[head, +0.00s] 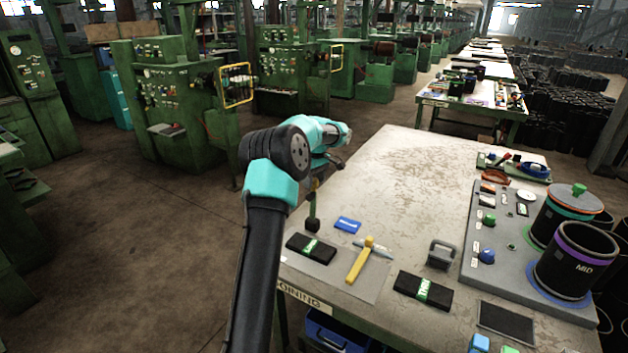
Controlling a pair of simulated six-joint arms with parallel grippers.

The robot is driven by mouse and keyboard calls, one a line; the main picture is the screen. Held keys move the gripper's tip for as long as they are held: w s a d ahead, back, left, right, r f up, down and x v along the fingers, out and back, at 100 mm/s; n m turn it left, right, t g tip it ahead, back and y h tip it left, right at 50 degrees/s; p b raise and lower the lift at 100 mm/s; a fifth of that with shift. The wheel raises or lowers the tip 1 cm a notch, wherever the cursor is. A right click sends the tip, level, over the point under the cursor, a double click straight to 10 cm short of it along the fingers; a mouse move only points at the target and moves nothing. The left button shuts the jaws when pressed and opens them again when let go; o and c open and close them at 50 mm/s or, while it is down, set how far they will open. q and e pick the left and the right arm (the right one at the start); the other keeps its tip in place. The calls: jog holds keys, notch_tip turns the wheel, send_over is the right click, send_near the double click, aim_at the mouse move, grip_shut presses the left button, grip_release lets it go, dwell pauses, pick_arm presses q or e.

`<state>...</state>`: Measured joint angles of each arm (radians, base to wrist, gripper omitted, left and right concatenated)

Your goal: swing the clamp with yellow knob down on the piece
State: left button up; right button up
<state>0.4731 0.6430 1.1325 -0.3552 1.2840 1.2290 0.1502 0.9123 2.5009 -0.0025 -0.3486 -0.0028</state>
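A yellow-handled tool or lever with a rounded yellow knob (368,242) and a pale blue-grey crossbar lies on a light mat at the near left of the table. I cannot tell whether it is the clamp. A thin post with a black block (312,225) at its lower end stands by the table's left edge, partly behind my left arm. My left arm rises from the bottom and bends right at a black joint. Its gripper (336,162) is small and dark, above the table's left side, and its fingers are unclear. My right gripper is out of view.
Dark folded bundles with green bands (311,248) (423,290), a blue block (347,225) and a grey padlock-shaped piece (441,254) lie nearby. A grey board (520,293) carries black cylinders (575,260) at right. The table's (410,180) middle and back are clear.

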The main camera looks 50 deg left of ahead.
pick_arm(q)
grip_shut()
jog(key=shift+s, duration=0.1)
dwell(0.4)
